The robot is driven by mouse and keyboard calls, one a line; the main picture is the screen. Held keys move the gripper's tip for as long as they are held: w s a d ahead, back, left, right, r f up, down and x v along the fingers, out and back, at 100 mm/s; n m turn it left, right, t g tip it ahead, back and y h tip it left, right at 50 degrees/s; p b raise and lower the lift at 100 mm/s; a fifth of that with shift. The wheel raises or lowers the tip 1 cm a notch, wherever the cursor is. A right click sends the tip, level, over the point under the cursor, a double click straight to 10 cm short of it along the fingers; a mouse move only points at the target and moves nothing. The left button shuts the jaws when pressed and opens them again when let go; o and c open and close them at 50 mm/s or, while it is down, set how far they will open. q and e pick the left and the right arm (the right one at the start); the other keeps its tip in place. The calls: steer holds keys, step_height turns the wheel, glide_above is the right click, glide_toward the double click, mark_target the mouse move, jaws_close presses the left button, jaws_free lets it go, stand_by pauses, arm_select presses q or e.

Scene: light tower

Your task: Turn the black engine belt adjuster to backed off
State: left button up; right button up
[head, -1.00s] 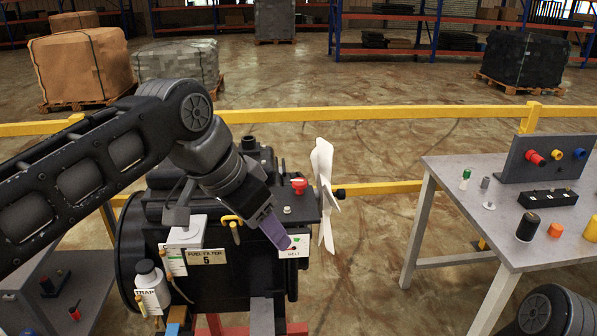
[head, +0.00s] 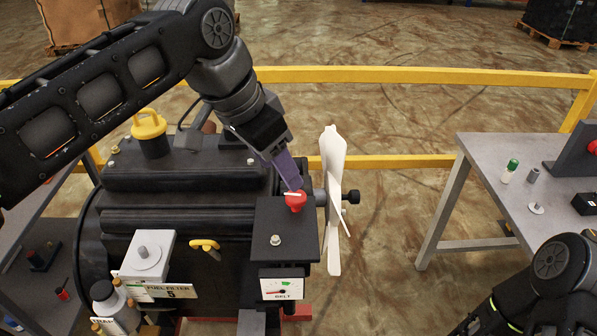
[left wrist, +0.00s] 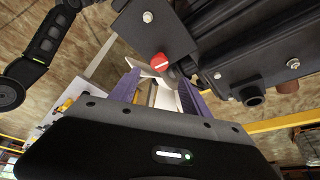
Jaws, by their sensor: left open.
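The engine (head: 185,200) is black, with a white fan at its right end. A red knob with a pale bar across its top (head: 296,201) stands on the black box above the gauge labelled BELT (head: 282,287); I take it as the belt adjuster. The gauge has a red needle and a green patch. My left gripper (head: 291,180) is open, its purple fingers pointing down right at the knob. In the left wrist view the knob (left wrist: 160,62) shows between and just beyond the fingertips; contact is unclear. My right gripper is not in view.
The white fan (head: 333,195) stands close right of the knob. A bolt (head: 275,240) is on the same box. A yellow handle (head: 205,244) and yellow cap (head: 149,124) are further left. A yellow rail (head: 420,76) runs behind. A grey table (head: 480,165) stands right.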

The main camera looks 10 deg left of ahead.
mark_target(295, 196)
arm_select(q)
steer(key=shift+s, duration=0.2)
steer(key=shift+p+x, duration=0.3)
steer(key=shift+x, duration=3.6)
jaws_close()
